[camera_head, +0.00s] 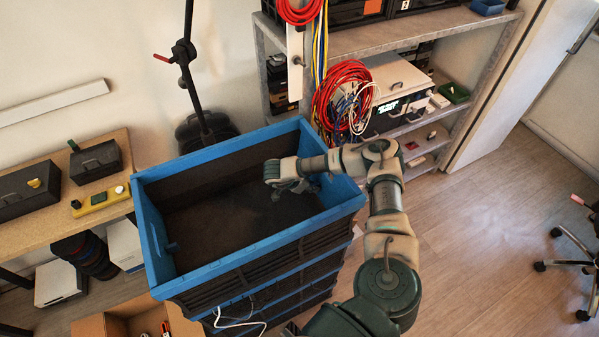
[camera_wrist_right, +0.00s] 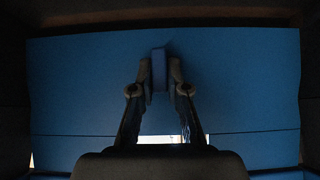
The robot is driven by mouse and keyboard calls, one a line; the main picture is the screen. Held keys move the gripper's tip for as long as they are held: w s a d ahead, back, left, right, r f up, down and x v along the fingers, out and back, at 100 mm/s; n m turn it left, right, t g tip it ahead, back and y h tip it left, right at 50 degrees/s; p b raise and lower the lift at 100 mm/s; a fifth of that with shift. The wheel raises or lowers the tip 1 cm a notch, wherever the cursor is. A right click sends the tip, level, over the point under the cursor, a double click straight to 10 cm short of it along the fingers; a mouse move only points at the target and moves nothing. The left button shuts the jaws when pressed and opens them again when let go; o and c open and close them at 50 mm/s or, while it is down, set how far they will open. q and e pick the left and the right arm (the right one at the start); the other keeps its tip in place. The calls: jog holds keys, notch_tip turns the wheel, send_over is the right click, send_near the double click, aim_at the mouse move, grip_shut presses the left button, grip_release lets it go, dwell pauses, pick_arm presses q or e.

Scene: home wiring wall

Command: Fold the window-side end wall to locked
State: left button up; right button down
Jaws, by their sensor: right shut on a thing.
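A crate with blue end walls and rims and dark mesh sides stands open at the top of a stack in the head view. Its right end wall (camera_head: 341,191) stands up, with a blue inner face. Its left end wall (camera_head: 152,232) is also up and has a small blue tab inside. My right gripper (camera_head: 310,187) reaches over the right end and down inside, turned back toward that wall. In the wrist view its two fingers are shut on a blue tab (camera_wrist_right: 159,69) in front of the blue wall panel (camera_wrist_right: 80,85). Which end is window-side cannot be told. My left gripper is out of view.
A wooden bench (camera_head: 50,222) with dark boxes stands left of the crate. Shelving with red cable coils (camera_head: 340,95) is behind it, and a dark stand pole (camera_head: 187,60) rises nearby. A cardboard box (camera_head: 130,320) sits low in front.

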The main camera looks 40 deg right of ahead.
jog(key=shift+d, duration=0.15)
jog(key=shift+s+d+f, duration=0.1)
jog(key=shift+s+d, duration=0.05)
jog(key=shift+d, duration=0.2)
jog(key=c, duration=1.1)
grip_release()
jog(key=shift+d, duration=0.1)
jog(key=shift+f, duration=0.1)
jog(key=p+v, duration=0.6)
jog(key=v, duration=1.3)
jog(key=shift+f, duration=0.1)
